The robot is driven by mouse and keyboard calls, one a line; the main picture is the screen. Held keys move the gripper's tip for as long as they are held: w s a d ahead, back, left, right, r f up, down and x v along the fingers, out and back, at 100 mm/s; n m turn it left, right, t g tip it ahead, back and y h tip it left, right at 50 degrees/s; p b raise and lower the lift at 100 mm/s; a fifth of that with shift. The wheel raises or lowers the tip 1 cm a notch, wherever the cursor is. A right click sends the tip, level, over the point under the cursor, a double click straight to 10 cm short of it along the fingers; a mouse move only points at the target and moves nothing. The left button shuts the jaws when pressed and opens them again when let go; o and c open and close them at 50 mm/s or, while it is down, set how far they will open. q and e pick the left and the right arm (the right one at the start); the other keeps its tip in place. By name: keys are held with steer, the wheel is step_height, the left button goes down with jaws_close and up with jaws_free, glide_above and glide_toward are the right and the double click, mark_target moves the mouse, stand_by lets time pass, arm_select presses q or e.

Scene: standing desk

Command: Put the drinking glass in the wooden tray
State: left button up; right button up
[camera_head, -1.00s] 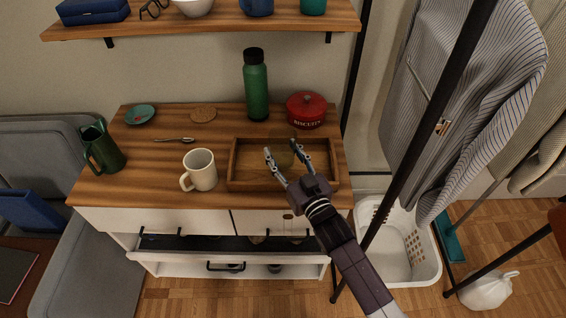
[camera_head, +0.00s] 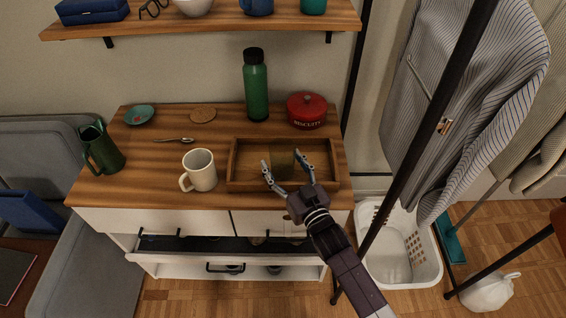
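The drinking glass (camera_head: 283,162) is a faint, see-through shape inside the wooden tray (camera_head: 233,165) on the cabinet top. It looks upright, but its outline is hard to make out. My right gripper (camera_head: 282,158) reaches in from the lower right over the tray's front rim. Its two fingers are spread wide, one on each side of the glass, with visible gaps. My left gripper is not in view.
A white mug (camera_head: 201,171) stands just left of the tray. A red biscuit tin (camera_head: 306,110) and a green bottle (camera_head: 256,88) stand behind it. A green pitcher (camera_head: 99,148), spoon (camera_head: 174,140), coaster (camera_head: 203,113) and small dish (camera_head: 139,115) are farther left.

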steer(key=shift+r, duration=0.1)
steer(key=v, duration=1.2)
steer(key=shift+r, duration=0.1)
